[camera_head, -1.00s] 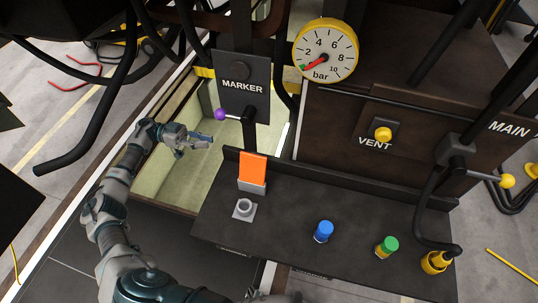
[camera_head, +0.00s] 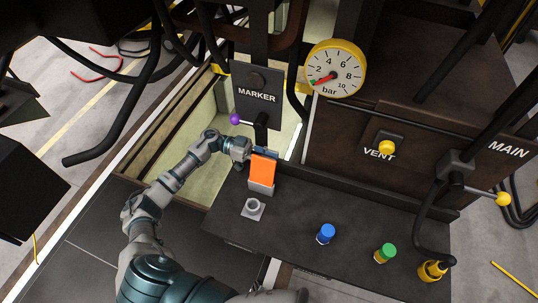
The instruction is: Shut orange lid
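The orange lid (camera_head: 262,170) stands upright, open, on its grey base at the left end of the dark bench. A grey square fitting with a round opening (camera_head: 253,209) sits uncovered just in front of it. My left gripper (camera_head: 262,152) is at the lid's top edge, on the far side. The lid partly hides its fingers, so I cannot tell whether it touches the lid or whether it is open or shut. My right gripper is not in view.
A blue cap (camera_head: 325,234), a green cap (camera_head: 385,253) and a yellow connector (camera_head: 432,270) stand along the bench (camera_head: 290,225) to the right. A gauge (camera_head: 335,68) is above.

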